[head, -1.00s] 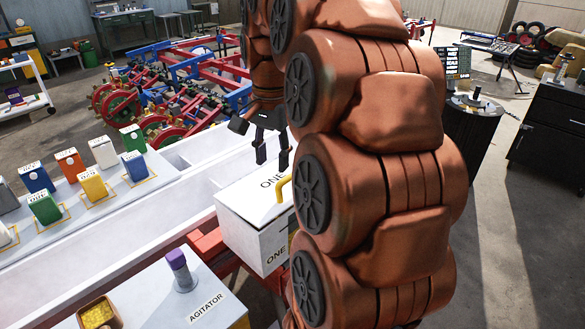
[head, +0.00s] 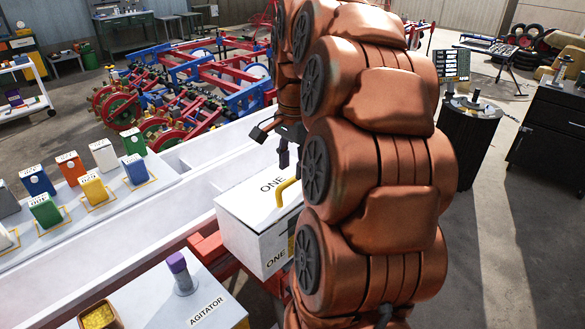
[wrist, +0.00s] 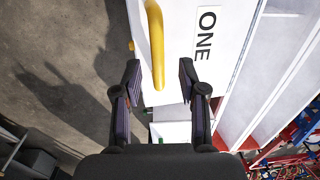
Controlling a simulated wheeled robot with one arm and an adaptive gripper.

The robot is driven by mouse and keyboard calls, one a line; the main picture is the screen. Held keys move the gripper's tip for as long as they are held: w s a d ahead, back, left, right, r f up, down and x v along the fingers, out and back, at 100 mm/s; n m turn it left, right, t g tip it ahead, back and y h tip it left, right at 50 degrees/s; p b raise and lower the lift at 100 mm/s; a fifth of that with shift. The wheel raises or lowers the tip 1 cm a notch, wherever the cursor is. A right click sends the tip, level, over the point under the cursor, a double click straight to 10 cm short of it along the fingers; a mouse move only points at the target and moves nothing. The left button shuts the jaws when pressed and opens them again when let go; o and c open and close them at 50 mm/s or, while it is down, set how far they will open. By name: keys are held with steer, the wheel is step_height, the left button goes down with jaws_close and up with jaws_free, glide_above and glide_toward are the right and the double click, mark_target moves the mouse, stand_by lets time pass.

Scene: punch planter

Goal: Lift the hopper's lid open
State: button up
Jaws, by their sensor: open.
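The hopper (head: 262,240) is a white box marked ONE, partly hidden behind my arm in the head view. Its white lid (head: 245,193) lies shut on top, with a yellow handle (head: 284,192) at its right-hand side. In the wrist view the lid (wrist: 190,75) carries the word ONE, and the handle (wrist: 155,45) runs down from the top edge. My gripper (wrist: 160,78) is open and empty, its two fingers apart with the handle's near end between their tips in the picture. I see no contact. In the head view my gripper (head: 284,158) is above the lid's far side, partly hidden.
A long white trough (head: 110,245) runs left of the hopper. Beyond it, several colored containers stand on a grey top. A bench marked AGITATOR (head: 205,311) with a purple-capped post (head: 181,270) is in front. Red and blue machinery (head: 190,85) stands behind.

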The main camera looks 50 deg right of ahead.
steer(key=shift+f, duration=1)
jaws_close()
